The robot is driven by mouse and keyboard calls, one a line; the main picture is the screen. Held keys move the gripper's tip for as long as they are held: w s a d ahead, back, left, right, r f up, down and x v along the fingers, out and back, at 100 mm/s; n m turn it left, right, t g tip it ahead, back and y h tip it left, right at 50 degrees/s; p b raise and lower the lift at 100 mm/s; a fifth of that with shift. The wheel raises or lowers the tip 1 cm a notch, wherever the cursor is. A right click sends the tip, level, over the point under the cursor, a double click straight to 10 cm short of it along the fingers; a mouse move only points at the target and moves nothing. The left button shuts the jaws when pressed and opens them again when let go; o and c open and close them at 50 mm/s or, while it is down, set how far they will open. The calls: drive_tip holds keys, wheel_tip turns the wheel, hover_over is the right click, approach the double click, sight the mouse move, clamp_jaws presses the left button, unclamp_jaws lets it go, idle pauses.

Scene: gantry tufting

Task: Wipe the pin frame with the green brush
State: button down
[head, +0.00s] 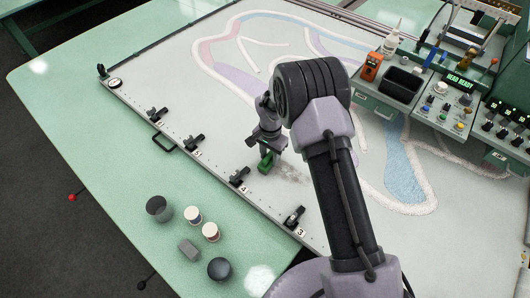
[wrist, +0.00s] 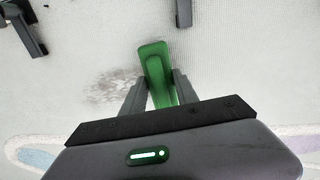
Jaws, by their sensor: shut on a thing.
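The green brush (head: 265,165) is held in my gripper (head: 267,153), over the pale cloth of the pin frame (head: 170,85) near its front edge. In the wrist view the green brush (wrist: 154,60) points away between the two grey fingers of my gripper (wrist: 159,82), which are shut on it. A grey smudge of dust or fluff (head: 291,172) lies on the cloth just right of the brush. It shows left of the brush in the wrist view (wrist: 115,90). I cannot tell whether the brush touches the cloth.
Black clamps (head: 240,176) line the front edge of the frame. Cups and thread spools (head: 211,231) stand on the green table in front. A control console (head: 450,97) with a black bin (head: 401,84) stands at the right. Coloured tufted outlines (head: 225,50) cover the cloth behind.

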drive_tip(key=shift+s+d+f, duration=0.2)
drive_tip(key=shift+s+d, duration=1.1)
drive_tip(key=shift+d, duration=0.3)
drive_tip(key=s+d, duration=0.2)
drive_tip(key=shift+d+r+b, duration=0.15)
drive_tip(key=shift+d+b, duration=0.2)
drive_tip(key=shift+s+d+f+b, duration=0.1)
drive_tip(key=shift+s+d+b, duration=0.15)
drive_tip(key=shift+s+d, duration=0.55)
drive_tip(key=shift+s+d+f+b, duration=0.1)
drive_tip(key=shift+s+d+b, duration=0.1)
drive_tip(key=shift+s+d, duration=0.55)
drive_tip(key=shift+s+d+r, duration=0.1)
drive_tip(key=shift+s+d, duration=0.35)
drive_tip(key=shift+d, duration=0.3)
drive_tip(key=shift+s+d, duration=0.4)
drive_tip(key=shift+d, duration=0.3)
